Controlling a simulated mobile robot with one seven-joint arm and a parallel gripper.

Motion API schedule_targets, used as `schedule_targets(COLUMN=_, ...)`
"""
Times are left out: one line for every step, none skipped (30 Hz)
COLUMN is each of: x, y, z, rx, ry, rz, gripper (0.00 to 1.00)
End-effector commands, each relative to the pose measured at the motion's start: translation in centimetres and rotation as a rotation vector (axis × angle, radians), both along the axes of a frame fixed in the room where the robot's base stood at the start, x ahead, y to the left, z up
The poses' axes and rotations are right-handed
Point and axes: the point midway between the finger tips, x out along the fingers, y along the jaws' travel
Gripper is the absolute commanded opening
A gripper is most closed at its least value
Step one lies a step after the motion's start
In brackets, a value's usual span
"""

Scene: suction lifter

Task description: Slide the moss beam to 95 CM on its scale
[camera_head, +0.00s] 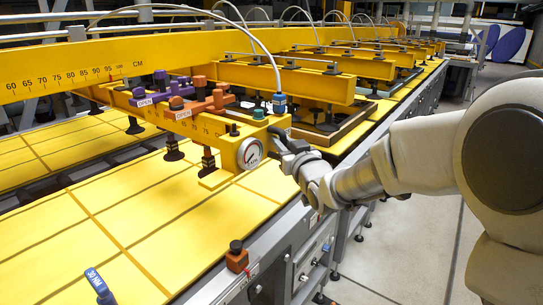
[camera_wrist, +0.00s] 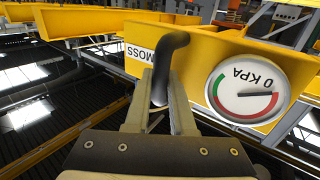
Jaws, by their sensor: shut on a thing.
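The moss beam (camera_head: 222,142) is a yellow crossbeam with a round pressure gauge (camera_head: 250,153) on its near end. In the wrist view its label reads MOSS (camera_wrist: 138,53), and the gauge (camera_wrist: 245,85) reads about 0 KPA. A black bent handle (camera_wrist: 168,66) stands out from that end. My gripper (camera_head: 291,146) is shut on this handle; the fingers (camera_wrist: 160,100) sit either side of it in the wrist view. The long yellow rail at the back left carries the CM scale (camera_head: 70,78). A small red mark shows near its 95 figure, too small to read exactly.
Purple (camera_head: 158,84) and orange (camera_head: 205,98) valve levers sit on top of the beam. Suction cups hang over yellow panels (camera_head: 85,200). More yellow beams (camera_head: 285,82) stand behind. A blue lever marked 30 NM (camera_head: 100,286) and an orange-based knob (camera_head: 237,258) are in front.

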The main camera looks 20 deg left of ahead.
Motion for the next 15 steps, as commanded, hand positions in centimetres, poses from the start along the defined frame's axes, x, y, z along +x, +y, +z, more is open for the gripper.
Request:
schedule_targets(x=0.13, y=-0.02, z=0.00, rx=-0.001, ry=-0.001, rz=0.002, gripper=0.00)
schedule_targets(x=0.16, y=-0.02, z=0.03, rx=-0.001, ry=-0.001, rz=0.002, gripper=0.00)
schedule_targets(x=0.16, y=0.00, z=0.06, rx=-0.001, ry=0.000, rz=0.003, gripper=0.00)
schedule_targets(x=0.14, y=0.00, z=0.07, rx=-0.001, ry=0.000, rz=0.003, gripper=0.00)
schedule_targets(x=0.12, y=0.01, z=0.08, rx=-0.001, ry=0.000, rz=0.003, gripper=0.00)
schedule_targets(x=0.12, y=0.01, z=0.07, rx=-0.001, ry=0.000, rz=0.003, gripper=0.00)
schedule_targets(x=0.11, y=0.01, z=0.07, rx=-0.001, ry=0.000, rz=0.003, gripper=0.00)
schedule_targets(x=0.11, y=0.01, z=0.07, rx=-0.001, ry=0.000, rz=0.003, gripper=0.00)
schedule_targets(x=0.10, y=0.02, z=0.06, rx=-0.001, ry=0.000, rz=0.003, gripper=0.00)
schedule_targets(x=0.09, y=0.03, z=0.06, rx=-0.001, ry=0.000, rz=0.003, gripper=0.26)
schedule_targets(x=0.09, y=0.03, z=0.06, rx=-0.001, ry=0.000, rz=0.003, gripper=0.31)
schedule_targets(x=0.09, y=0.03, z=0.05, rx=-0.002, ry=0.001, rz=0.003, gripper=0.35)
schedule_targets(x=0.09, y=0.03, z=0.04, rx=-0.002, ry=0.001, rz=0.003, gripper=0.35)
schedule_targets(x=0.09, y=0.03, z=0.03, rx=-0.002, ry=0.001, rz=0.003, gripper=0.35)
schedule_targets(x=0.08, y=0.03, z=0.02, rx=-0.002, ry=0.001, rz=0.003, gripper=0.35)
